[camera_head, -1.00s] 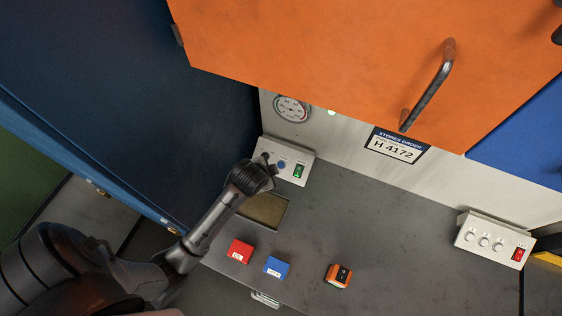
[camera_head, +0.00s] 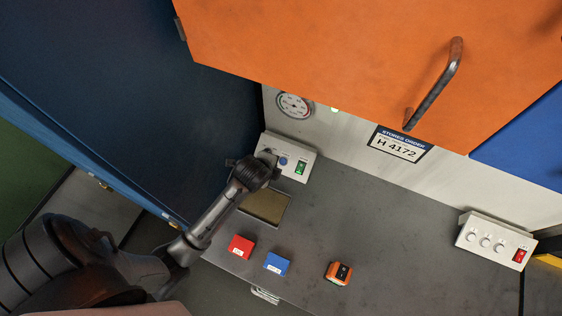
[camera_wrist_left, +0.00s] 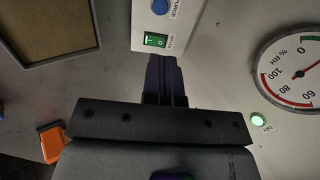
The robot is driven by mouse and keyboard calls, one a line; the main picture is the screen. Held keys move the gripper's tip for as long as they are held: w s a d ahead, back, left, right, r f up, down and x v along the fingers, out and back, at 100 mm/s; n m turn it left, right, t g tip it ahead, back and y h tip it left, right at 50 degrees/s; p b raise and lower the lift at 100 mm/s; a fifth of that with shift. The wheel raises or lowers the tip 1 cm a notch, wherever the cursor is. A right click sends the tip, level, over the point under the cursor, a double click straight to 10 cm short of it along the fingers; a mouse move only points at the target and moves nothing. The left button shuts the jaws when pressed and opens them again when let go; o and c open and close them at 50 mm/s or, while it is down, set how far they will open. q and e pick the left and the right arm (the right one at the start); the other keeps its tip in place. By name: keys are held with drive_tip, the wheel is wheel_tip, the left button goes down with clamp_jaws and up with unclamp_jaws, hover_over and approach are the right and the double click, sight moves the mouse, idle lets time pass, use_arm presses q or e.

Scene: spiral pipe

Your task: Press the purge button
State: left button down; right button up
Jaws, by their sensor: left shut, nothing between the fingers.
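The purge button is a round blue button (camera_head: 283,161) on a small white control box (camera_head: 305,155) at the back left of the bench. My left gripper (camera_head: 269,160) is shut and empty, just left of the button in the head view. In the left wrist view its fingers (camera_wrist_left: 164,62) point at the box, below the green switch. Contact cannot be told.
A recessed tray (camera_head: 264,207) is in front of the box. Red (camera_head: 241,247), blue (camera_head: 277,264) and orange (camera_head: 339,273) blocks lie on the bench. A gauge (camera_head: 294,105) is on the back wall. An orange cabinet door (camera_head: 330,50) hangs above. Another knob box (camera_head: 495,240) stands right.

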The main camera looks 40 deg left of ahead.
sight(283, 162)
use_arm(q)
drive_tip(key=shift+f, duration=0.1)
drive_tip(key=b+x, duration=0.1)
drive_tip(key=x, duration=1.2)
drive_tip(key=shift+w, duration=0.1)
drive_tip(key=shift+w+a+f, duration=0.15)
drive_tip(key=shift+w+f, duration=0.05)
drive_tip(key=shift+f, duration=0.1)
drive_tip(key=shift+w+f, duration=0.1)
